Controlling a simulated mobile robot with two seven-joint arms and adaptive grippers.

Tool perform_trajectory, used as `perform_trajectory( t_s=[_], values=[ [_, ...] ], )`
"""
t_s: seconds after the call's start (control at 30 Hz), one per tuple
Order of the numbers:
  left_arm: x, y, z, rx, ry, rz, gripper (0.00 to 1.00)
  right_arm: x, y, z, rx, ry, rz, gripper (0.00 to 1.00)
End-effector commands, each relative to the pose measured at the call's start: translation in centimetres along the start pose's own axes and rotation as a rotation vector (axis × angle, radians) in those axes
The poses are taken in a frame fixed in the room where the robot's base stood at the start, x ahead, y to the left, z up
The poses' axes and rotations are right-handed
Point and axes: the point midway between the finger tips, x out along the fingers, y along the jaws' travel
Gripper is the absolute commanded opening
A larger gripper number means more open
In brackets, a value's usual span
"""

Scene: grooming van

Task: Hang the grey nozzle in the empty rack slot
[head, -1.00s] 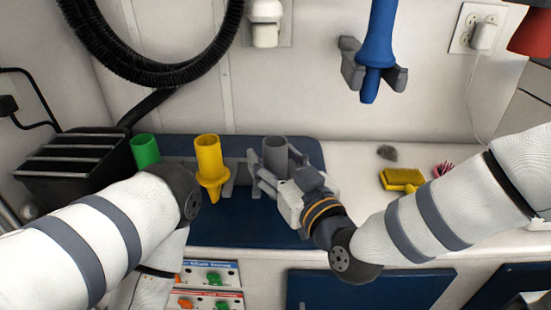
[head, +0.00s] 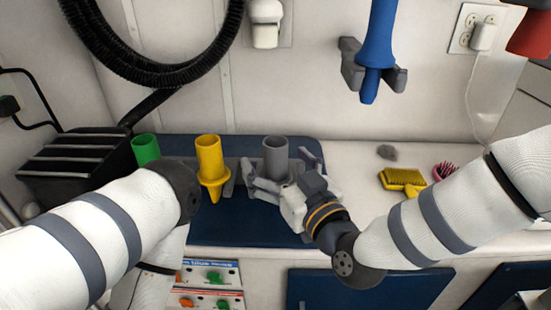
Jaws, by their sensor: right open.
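The grey nozzle (head: 275,157) stands upright at the right end of the rack (head: 229,178) on the counter, its round top rim showing. Its lower part is hidden behind my right gripper. My right gripper (head: 278,186) is open just in front of the nozzle, with one finger to its left and the other to its right; I cannot tell whether they touch it. The yellow nozzle (head: 209,158) hangs in the rack left of the grey one. The green nozzle (head: 146,149) is further left, partly hidden by my left arm. My left gripper is not in view.
A blue nozzle (head: 377,40) hangs in a wall holder (head: 352,62). A yellow brush (head: 402,179), a pink brush (head: 443,170) and a grey tuft (head: 387,152) lie on the counter at right. A black box (head: 75,165) stands at left below a black hose (head: 150,75).

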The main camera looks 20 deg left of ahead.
Motion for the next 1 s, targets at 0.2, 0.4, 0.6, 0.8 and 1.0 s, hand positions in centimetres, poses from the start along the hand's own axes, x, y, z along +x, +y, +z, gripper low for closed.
perform_trajectory(
  t_s=[0.2, 0.4, 0.6, 0.8, 1.0],
  values=[
    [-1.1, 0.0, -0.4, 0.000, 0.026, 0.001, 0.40, -1.5, 0.0, -0.5, -0.003, 0.005, 0.000, 0.86],
    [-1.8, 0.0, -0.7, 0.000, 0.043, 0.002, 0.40, -2.8, 0.0, -0.4, -0.003, 0.004, 0.000, 0.86],
    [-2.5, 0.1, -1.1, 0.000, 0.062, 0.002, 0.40, -4.1, 0.0, -0.4, -0.003, 0.004, -0.001, 0.86],
    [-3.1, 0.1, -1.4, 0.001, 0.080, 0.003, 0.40, -5.4, 0.0, -0.4, -0.003, 0.004, 0.000, 0.86],
    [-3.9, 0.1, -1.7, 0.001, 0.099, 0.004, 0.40, -6.7, 0.0, -0.5, -0.003, 0.005, 0.000, 0.86]
  ],
)
